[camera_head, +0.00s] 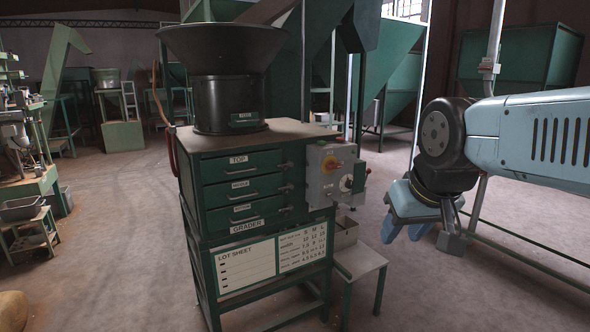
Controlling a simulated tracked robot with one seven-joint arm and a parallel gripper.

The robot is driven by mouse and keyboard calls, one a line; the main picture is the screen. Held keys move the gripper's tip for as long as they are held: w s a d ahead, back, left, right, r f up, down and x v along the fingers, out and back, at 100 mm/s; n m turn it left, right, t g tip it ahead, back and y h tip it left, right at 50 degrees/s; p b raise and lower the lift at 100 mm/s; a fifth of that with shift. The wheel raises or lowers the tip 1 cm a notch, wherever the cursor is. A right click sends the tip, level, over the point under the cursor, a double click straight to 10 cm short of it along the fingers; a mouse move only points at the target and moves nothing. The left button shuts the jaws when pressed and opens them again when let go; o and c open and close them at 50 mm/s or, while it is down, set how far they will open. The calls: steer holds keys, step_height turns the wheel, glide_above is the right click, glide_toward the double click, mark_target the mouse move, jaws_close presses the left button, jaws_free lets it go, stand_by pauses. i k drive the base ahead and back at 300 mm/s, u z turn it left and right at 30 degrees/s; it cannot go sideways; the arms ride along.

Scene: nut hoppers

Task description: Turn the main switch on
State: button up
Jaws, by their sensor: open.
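A green grader cabinet (250,190) stands in the middle of the head camera view. A grey control box (322,190) is fixed at its right side. My gripper (404,234) hangs to the right of the box, fingers pointing down, open and apart from the box. Nothing shows between its fingers.
A black hopper bowl (222,50) sits on the cabinet. A small metal stand (361,267) with a grey tray is below the box, near my gripper. A thin post and green rail stand at right. Open concrete floor lies between the stand and my gripper.

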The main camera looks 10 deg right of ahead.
mark_target(330, 165)
steer(key=u, duration=0.65)
steer(key=i, duration=1)
steer(key=z, duration=0.05)
